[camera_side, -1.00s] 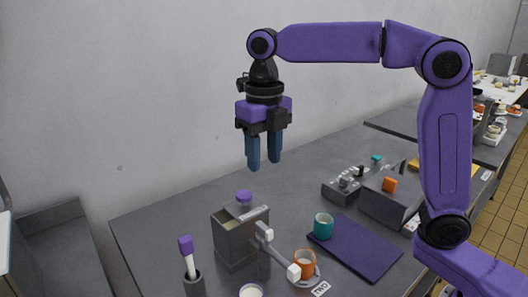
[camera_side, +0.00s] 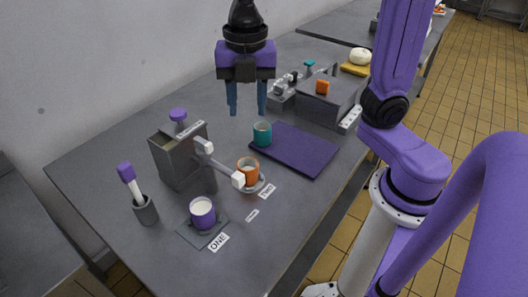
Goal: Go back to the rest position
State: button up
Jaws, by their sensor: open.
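My gripper (camera_side: 248,103) hangs in the air with its blue fingers pointing down, open and empty, above the back of the grey table (camera_side: 110,180). Below it to the right is a dark purple mat (camera_side: 297,150) with a teal cup (camera_side: 262,134) at its left edge. An orange cup (camera_side: 248,171) stands on a round plate by the TWO label. A purple cup (camera_side: 203,213) with pale contents stands on a grey square by the ONE label. No cup touches my gripper.
A grey box dispenser (camera_side: 178,160) with a purple knob and a white-ended lever stands left of the cups. A holder (camera_side: 145,210) contains a purple-topped tool. A grey box with an orange block (camera_side: 322,87) and a control unit (camera_side: 283,93) stand behind the mat.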

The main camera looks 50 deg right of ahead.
jog(key=s+d+f+m, duration=0.4)
jog(key=s+m, duration=0.2)
jog(key=s, duration=0.1)
jog(key=s+d+f+m, duration=0.4)
jog(key=s+d+m, duration=0.1)
jog(key=s+m, duration=0.2)
jog(key=shift+s+d+f, duration=0.2)
jog(key=shift+s+f, duration=0.1)
jog(key=shift+s, duration=0.15)
